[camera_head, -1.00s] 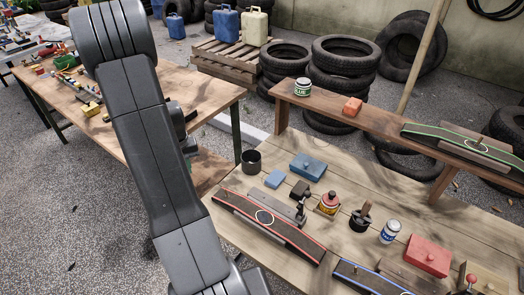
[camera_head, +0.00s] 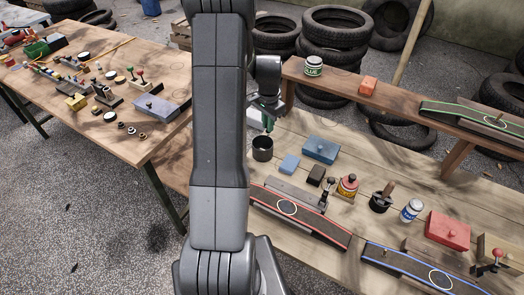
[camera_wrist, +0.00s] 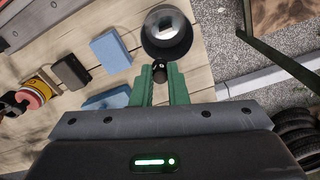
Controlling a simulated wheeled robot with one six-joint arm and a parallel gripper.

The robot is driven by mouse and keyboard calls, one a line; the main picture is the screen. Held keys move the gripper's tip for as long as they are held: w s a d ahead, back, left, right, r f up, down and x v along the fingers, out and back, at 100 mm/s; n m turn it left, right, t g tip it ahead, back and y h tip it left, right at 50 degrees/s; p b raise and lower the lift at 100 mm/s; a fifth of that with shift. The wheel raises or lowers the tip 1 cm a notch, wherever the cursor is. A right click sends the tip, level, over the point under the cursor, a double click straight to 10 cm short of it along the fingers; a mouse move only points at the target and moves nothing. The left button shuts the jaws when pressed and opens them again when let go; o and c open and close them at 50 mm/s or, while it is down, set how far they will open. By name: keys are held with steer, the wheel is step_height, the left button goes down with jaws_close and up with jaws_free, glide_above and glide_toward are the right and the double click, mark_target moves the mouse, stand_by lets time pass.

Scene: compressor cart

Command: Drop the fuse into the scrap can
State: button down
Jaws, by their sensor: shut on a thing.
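The scrap can is a black, open-topped cylinder (camera_head: 262,149) on the wooden bench, right of my arm in the head view. In the wrist view the can (camera_wrist: 148,46) shows from above at the top middle, with a pale, squarish thing inside. My gripper (camera_wrist: 160,73) has green fingers shut on a small dark cylinder, which I take as the fuse (camera_wrist: 159,70). The fuse appears just beside the can's rim in the wrist view; its height over the rim is unclear. In the head view my gripper (camera_head: 268,124) is just above the can, and the fuse cannot be made out.
A small blue block (camera_head: 289,164), a larger blue box (camera_head: 320,150) and a black block (camera_head: 316,175) lie right of the can. A raised shelf (camera_head: 340,88) holds a glue jar (camera_head: 314,77) and an orange block (camera_head: 368,86). Another cluttered table (camera_head: 150,78) stands left.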

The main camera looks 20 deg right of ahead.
mark_target(268, 134)
steer(key=shift+f+b, duration=1.5)
steer(key=shift+f, duration=1.3)
steer(key=c, duration=1.3)
jaws_free()
steer(key=shift+c, duration=0.2)
steer(key=shift+r, duration=0.1)
step_height(268, 134, up, 14)
steer(key=shift+f+b, duration=0.15)
steer(key=shift+b, duration=0.6)
